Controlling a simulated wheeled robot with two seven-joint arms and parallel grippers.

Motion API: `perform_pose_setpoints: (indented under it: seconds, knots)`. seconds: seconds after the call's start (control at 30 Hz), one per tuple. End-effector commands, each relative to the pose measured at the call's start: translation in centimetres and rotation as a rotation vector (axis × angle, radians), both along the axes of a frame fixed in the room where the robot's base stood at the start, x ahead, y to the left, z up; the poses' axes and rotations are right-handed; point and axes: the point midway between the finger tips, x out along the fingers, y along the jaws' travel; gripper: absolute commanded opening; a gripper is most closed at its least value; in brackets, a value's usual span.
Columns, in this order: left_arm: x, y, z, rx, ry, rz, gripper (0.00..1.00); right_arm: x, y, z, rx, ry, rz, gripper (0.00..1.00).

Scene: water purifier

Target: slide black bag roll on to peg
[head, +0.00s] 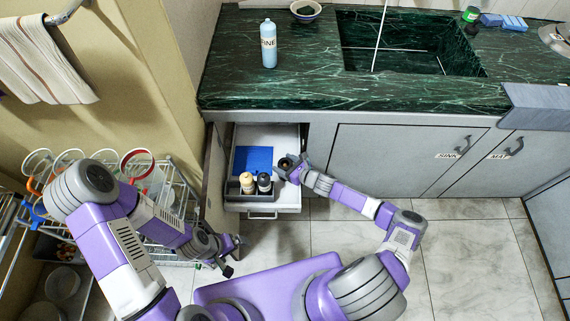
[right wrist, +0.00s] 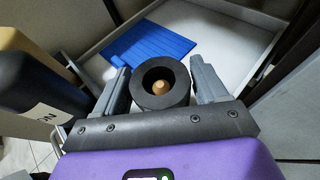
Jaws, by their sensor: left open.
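The black bag roll (right wrist: 145,74) is a thick black ring, seen end-on in the right wrist view. It lies between the two fingers of my right gripper (right wrist: 162,82), which look shut on its sides. A tan peg-like tip (right wrist: 159,87) shows inside the roll's hole; how deep it sits there I cannot tell. In the head view my right gripper (head: 290,168) is at the right side of the open drawer (head: 287,198), with the dark roll (head: 285,162) at its tip. My left gripper (head: 234,256) is open and empty, low over the floor near the rack.
The drawer holds a blue mat (head: 253,160), a cream-topped bottle (head: 246,182) and a black bottle (head: 264,183) at its front. A wire dish rack (head: 172,200) stands to the left. A blue bottle (head: 268,45) stands on the green counter (head: 290,92).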

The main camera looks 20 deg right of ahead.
Motion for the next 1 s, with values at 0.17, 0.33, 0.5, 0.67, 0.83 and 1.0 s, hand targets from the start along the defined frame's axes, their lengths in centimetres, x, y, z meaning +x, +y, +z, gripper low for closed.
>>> perform_pose_setpoints:
  seconds: [0.17, 0.33, 0.5, 0.67, 0.83, 1.0]
  knots:
    - [0.0, 0.0, 0.0, 0.0, 0.0, 0.0, 1.0, 0.0, 0.0, 0.0, 0.0, 0.0, 0.0, 0.97]
    - [0.0, 0.0, 0.0, 0.0, 0.0, 0.0, 1.0, 0.0, 0.0, 0.0, 0.0, 0.0, 0.0, 0.97]
    - [0.0, 0.0, 0.4, 0.0, 0.0, 0.0, 1.0, -0.5, -0.4, 0.3, 0.0, 0.001, -0.002, 0.97]
    - [0.0, 0.0, 1.5, 0.0, 0.0, 0.0, 1.0, -2.4, -1.7, 1.4, 0.001, 0.003, -0.003, 0.97]
    - [0.0, 0.0, 2.5, 0.0, 0.0, 0.0, 1.0, -4.6, -3.0, 2.4, 0.0, 0.002, -0.003, 0.97]
    - [0.0, 0.0, 2.9, 0.0, 0.0, 0.0, 1.0, -5.8, -3.7, 2.9, 0.0, 0.0, 0.0, 0.97]
